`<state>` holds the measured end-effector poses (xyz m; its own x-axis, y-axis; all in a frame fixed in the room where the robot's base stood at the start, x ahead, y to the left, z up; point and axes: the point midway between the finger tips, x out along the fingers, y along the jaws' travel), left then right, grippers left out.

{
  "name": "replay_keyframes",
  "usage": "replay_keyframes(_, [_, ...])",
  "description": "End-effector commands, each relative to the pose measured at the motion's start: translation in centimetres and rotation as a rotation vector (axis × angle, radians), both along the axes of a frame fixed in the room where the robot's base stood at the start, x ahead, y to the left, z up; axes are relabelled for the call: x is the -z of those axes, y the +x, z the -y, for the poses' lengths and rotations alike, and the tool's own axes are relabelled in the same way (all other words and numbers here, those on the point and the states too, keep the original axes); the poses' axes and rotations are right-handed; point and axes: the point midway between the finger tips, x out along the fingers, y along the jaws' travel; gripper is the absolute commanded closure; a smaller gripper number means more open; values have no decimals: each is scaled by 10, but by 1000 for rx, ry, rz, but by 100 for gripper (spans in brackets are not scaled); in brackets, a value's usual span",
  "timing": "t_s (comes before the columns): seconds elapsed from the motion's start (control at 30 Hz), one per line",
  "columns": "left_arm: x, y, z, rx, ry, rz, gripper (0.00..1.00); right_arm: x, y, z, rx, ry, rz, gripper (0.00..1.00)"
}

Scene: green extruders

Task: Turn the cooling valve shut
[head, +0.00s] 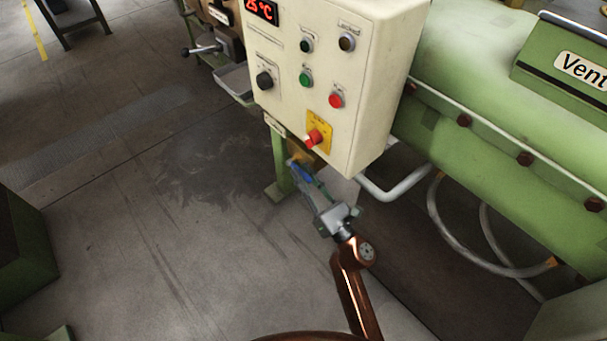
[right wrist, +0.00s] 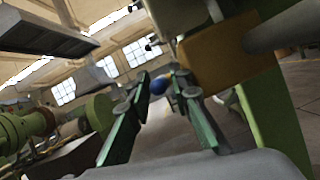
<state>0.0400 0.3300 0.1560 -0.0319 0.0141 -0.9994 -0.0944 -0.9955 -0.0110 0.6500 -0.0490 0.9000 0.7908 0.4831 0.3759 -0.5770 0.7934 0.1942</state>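The cooling valve shows a blue handle (head: 301,172) under the cream control box in the head view, beside a brass-coloured body (head: 297,156). In the right wrist view, the blue handle (right wrist: 158,86) appears end-on between my fingertips, and the brass-coloured block (right wrist: 225,55) lies to the right with a grey pipe. My right gripper (head: 307,178) reaches up to the handle from below. Its two green fingers (right wrist: 162,84) stand apart around the handle, with a gap visible; contact is not clear. The valve's far side is hidden by the box. My left gripper is not in view.
The cream control box (head: 330,65) with buttons and a red switch overhangs the valve closely. A green post (head: 279,165) stands just left of it. The green extruder barrel (head: 470,130) and a bent grey pipe (head: 395,187) are to the right.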

Motion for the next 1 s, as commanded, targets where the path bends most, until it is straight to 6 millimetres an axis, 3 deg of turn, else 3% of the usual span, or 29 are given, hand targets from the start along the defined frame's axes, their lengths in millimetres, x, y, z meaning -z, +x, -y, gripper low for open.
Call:
replay_keyframes(0.2, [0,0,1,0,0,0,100,0,0,0,1,1,-1,81])
replay_keyframes(0.5, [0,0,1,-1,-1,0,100,0,0,0,0,0,-2,100])
replay_keyframes(1.0, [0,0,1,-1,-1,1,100,1,0,0,0,0,-2,100])
